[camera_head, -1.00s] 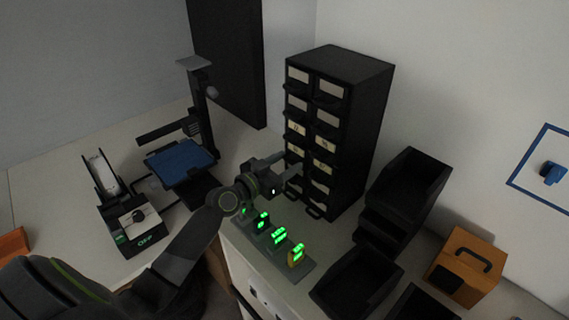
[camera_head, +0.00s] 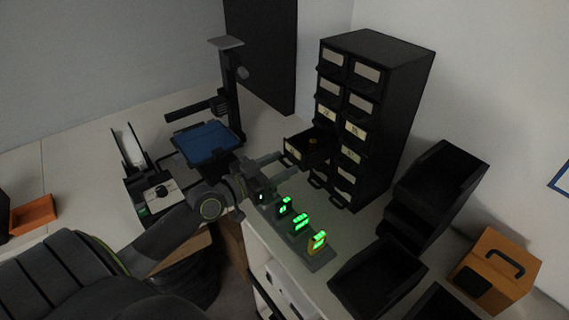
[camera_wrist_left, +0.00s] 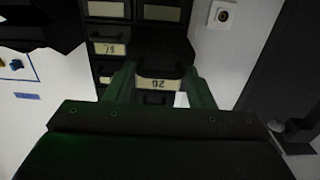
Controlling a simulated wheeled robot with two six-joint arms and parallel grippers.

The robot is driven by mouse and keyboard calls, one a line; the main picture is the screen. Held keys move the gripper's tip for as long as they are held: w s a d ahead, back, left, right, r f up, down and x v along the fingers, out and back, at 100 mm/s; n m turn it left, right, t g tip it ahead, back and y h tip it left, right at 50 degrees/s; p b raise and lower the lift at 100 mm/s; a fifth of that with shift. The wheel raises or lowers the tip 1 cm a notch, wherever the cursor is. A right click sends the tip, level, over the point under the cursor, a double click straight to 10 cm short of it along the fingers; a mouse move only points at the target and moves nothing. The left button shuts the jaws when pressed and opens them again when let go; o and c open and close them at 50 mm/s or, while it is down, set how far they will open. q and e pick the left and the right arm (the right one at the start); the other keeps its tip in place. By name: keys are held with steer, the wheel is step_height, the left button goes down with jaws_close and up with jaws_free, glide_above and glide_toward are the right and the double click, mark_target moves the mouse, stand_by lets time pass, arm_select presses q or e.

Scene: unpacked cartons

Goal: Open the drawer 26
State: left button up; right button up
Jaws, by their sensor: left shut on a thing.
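The black drawer cabinet (camera_head: 391,105) stands against the wall, with pale labels on its drawer fronts. One drawer in its left column, drawer 26 (camera_head: 308,149), sticks out of the cabinet, and a small orange-brown thing shows inside it. In the left wrist view the label of drawer 26 (camera_wrist_left: 158,84) appears upside down between my fingers. My left gripper (camera_head: 290,166) is shut on the front of this drawer, one finger on each side, as the wrist view (camera_wrist_left: 159,78) shows. The other drawers in view look closed. My right gripper is not in view.
A row of green-lit displays (camera_head: 302,223) stands on the counter just below my gripper. Black bins (camera_head: 437,190) and an orange case (camera_head: 494,268) are to the right. A stand with a blue plate (camera_head: 206,143) is to the left.

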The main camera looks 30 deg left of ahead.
arm_select(q)
steer(key=o, duration=1.4)
steer(key=shift+c, duration=0.2)
steer(key=v, duration=1.7)
steer(key=shift+s+b, duration=0.2)
steer(key=shift+b, duration=0.1)
steer(key=shift+a+f, duration=0.1)
